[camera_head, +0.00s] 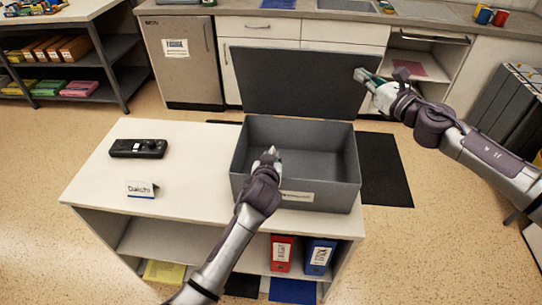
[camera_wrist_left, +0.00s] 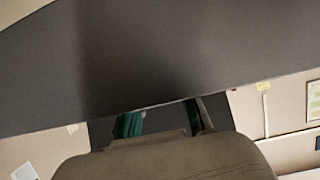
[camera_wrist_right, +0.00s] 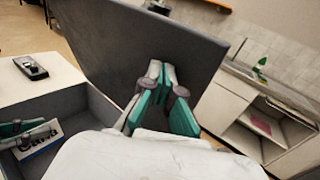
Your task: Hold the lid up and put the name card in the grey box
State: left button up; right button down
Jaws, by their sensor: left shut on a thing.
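The grey box (camera_head: 240,165) stands open on the right of the white table. Its dark lid (camera_head: 300,80) is raised upright behind it and fills much of the left wrist view (camera_wrist_left: 150,60). My left gripper (camera_head: 271,152) is over the box's front part, shut on a name card. That white and blue card (camera_wrist_right: 42,142) shows in the right wrist view over the box interior; my gripper mostly hides it in the head view. My right gripper (camera_head: 366,77) is at the lid's upper right side, fingertips close together against it (camera_wrist_right: 161,75).
Another name card (camera_head: 141,190) and a black phone-like device (camera_head: 138,148) are on the table's left half. Red (camera_head: 281,252) and blue (camera_head: 320,255) binders stand on the shelf below. Cabinets (camera_head: 260,30) with a sink stand behind the lid.

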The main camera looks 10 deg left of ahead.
pick_arm(q)
jog(key=shift+f, duration=0.95)
jog(key=o, duration=0.9)
jog(key=shift+r, duration=0.1)
notch_tip(320, 180, up, 15)
dwell(1.0)
jog(key=shift+s, duration=0.1)
